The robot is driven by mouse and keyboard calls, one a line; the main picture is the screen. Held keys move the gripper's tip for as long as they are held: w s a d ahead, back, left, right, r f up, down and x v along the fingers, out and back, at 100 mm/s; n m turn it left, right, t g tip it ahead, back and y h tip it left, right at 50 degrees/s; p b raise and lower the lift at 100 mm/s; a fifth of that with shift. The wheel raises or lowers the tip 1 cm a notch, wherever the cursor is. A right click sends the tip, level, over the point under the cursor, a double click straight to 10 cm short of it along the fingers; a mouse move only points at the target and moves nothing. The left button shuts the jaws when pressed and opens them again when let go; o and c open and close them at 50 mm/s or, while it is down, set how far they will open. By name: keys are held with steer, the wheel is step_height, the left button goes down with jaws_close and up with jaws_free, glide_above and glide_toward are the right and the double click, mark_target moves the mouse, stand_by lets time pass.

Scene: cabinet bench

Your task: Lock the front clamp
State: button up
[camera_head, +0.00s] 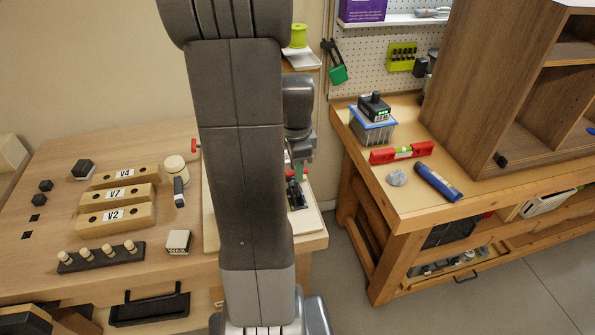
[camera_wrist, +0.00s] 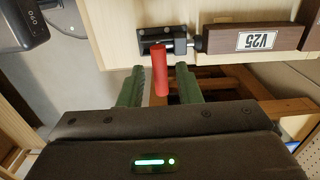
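The clamp in the wrist view has a black base (camera_wrist: 160,32) on a pale wooden board (camera_wrist: 108,40), a metal rod (camera_wrist: 186,46) and a red handle (camera_wrist: 159,72). The rod points at a brown block marked V25 (camera_wrist: 254,39); I cannot tell whether it touches. My gripper (camera_wrist: 158,84) is open, its green fingers on either side of the red handle with a gap on both sides. In the head view the black clamp (camera_head: 295,194) shows at the board's right edge, beside my gripper (camera_head: 300,175). My arm hides most of the board there.
Another red handle (camera_head: 195,146) shows left of my arm. V-marked blocks (camera_head: 117,214), a peg rack (camera_head: 101,257) and a white-topped cube (camera_head: 178,242) are on the left bench. A second bench (camera_head: 402,214) stands right, across a floor gap, with a red level (camera_head: 401,152).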

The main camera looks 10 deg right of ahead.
steer(key=c, duration=0.5)
steer(key=shift+s+f, duration=0.1)
steer(key=shift+s, duration=0.45)
steer(key=shift+o, duration=0.2)
steer(key=shift+s+f+b, duration=0.25)
steer(key=shift+s+b, duration=0.05)
steer(key=shift+s, duration=0.3)
